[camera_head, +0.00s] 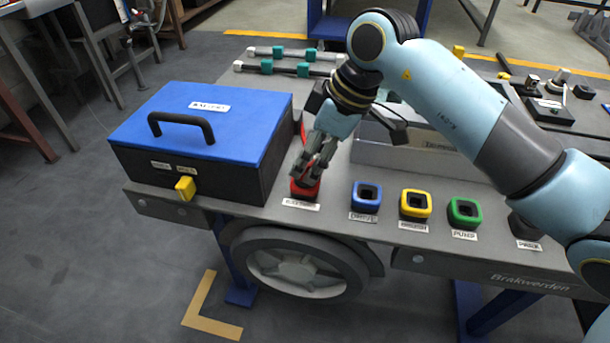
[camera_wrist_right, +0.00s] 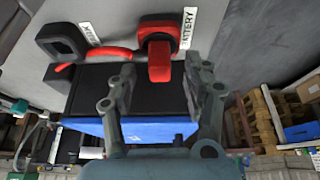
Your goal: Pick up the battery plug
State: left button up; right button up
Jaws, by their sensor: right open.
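My left gripper is out of view.
A black box with a blue lid (camera_head: 205,107) stands close left of the gripper. Blue (camera_head: 366,195), yellow (camera_head: 415,204) and green (camera_head: 464,211) sockets line the front edge to the right. A grey tray (camera_head: 385,157) stands behind. A red cable (camera_wrist_right: 110,53) lies near the plug.

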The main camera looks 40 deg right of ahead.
aim_at(305, 174)
jog(key=x, duration=0.2)
jog(key=shift+w+a+f, duration=0.1)
jog(key=shift+f, duration=0.2)
jog(key=shift+c, duration=1)
jog(key=c, duration=0.4)
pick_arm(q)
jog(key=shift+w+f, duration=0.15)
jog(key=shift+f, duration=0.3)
pick_arm(e)
grip_shut()
